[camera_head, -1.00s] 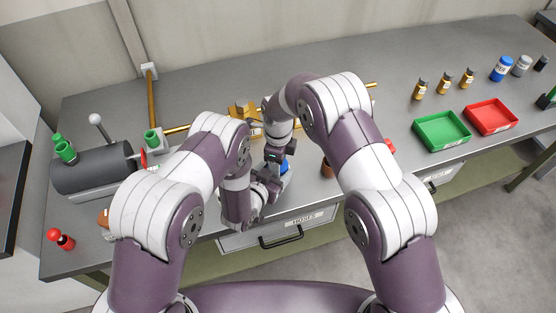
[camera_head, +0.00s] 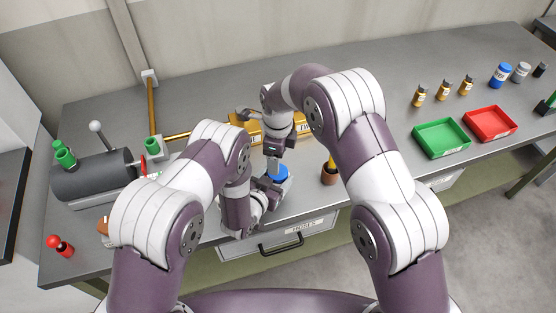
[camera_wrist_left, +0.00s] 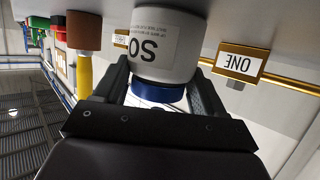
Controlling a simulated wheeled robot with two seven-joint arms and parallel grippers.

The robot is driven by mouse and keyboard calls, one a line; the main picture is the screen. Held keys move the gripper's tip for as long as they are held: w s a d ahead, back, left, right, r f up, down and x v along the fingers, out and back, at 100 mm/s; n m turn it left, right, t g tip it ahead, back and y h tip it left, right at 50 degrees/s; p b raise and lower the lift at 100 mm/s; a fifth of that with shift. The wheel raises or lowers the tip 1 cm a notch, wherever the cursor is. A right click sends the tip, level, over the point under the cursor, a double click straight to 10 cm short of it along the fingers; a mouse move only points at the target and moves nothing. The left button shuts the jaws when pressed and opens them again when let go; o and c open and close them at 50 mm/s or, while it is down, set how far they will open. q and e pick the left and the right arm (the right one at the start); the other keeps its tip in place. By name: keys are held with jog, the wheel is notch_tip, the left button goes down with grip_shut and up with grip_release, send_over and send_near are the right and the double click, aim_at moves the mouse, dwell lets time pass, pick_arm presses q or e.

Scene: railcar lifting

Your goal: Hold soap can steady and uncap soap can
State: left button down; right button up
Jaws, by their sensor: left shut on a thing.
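The soap can is white with a blue cap (camera_head: 278,173) and stands near the front edge of the bench in the head view. In the left wrist view the can (camera_wrist_left: 172,45) appears upside down, with part of its label showing. My left gripper (camera_head: 268,188) is shut on the soap can, one finger on each side near its blue end. My right gripper (camera_head: 274,166) points down from above, at the blue cap. Its fingertips are too small to tell whether they grip the cap.
A brass pipe and labelled brass blocks (camera_head: 245,123) lie behind. Green (camera_head: 441,136) and red (camera_head: 490,122) trays and several bottles are at right.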

aim_at(278, 180)
jog(key=n, duration=0.2)
jog(key=r+n, duration=0.1)
jog(key=n, duration=0.2)
jog(key=shift+r+n, duration=0.1)
jog(key=shift+n, duration=0.2)
jog(key=n, duration=0.4)
jog(key=shift+r, duration=0.25)
jog(key=n, duration=0.4)
jog(key=shift+r, duration=0.2)
jog(key=n, duration=0.4)
jog(key=shift+r, duration=0.1)
jog(key=n, duration=0.4)
jog(key=shift+r, duration=0.1)
jog(key=n, duration=0.6)
jog(key=shift+s+n, duration=0.2)
jog(key=shift+n, duration=0.4)
notch_tip(278, 180, down, 8)
jog(key=shift+f, duration=0.1)
jog(key=c, duration=0.9)
jog(key=n, duration=0.5)
jog(key=shift+n, duration=0.4)
jog(key=shift+c, duration=0.2)
jog(key=n, duration=0.4)
jog(key=o, duration=1.2)
jog(key=shift+d, duration=0.1)
jog(key=shift+c, duration=0.2)
